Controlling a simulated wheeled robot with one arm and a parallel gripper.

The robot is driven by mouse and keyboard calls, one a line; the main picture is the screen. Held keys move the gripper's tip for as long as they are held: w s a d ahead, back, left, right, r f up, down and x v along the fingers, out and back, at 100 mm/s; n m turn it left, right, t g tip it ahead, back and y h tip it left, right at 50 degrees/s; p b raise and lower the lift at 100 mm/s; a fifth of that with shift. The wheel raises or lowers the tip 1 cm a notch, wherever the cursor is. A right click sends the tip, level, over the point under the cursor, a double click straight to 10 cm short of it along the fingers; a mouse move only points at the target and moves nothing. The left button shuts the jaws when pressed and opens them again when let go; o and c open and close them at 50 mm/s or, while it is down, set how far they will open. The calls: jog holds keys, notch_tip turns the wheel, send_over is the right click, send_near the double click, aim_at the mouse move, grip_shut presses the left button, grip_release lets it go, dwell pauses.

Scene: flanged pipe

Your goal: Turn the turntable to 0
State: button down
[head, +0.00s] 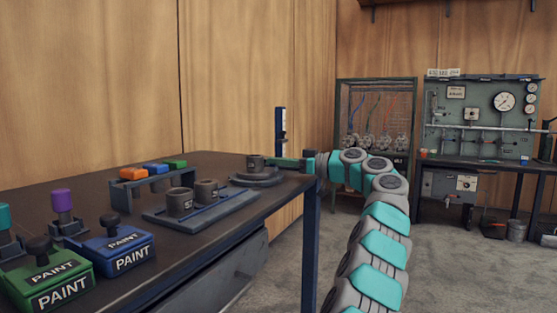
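The turntable (247,180) is a dark round disc near the far right corner of the workbench. A short dark pipe piece (256,163) stands upright on it. My gripper (280,162) is at the end of my teal and grey arm, reaching in from the right at the height of the pipe piece. Its fingers lie right beside the pipe piece or overlap it in the picture. I cannot tell whether they touch or hold it. Any angle marks on the turntable are too small to read.
The dark workbench (130,200) carries a tray (200,212) with two pipe pieces, a rack (150,180) with orange, blue and green blocks, and green (50,280) and blue (122,247) paint stamps. A blue upright post (280,130) stands behind my gripper. Grey floor lies to the right.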

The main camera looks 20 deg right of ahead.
jog(key=shift+w+a+p, duration=0.2)
jog(key=shift+w+p, duration=0.1)
jog(key=shift+w, duration=0.25)
jog(key=shift+w+a+p, duration=0.15)
jog(key=shift+w+p, duration=0.15)
jog(key=shift+w, duration=0.2)
jog(key=shift+w+a, duration=0.15)
jog(key=shift+w, duration=0.15)
jog(key=shift+s, duration=0.1)
dwell(1.4)
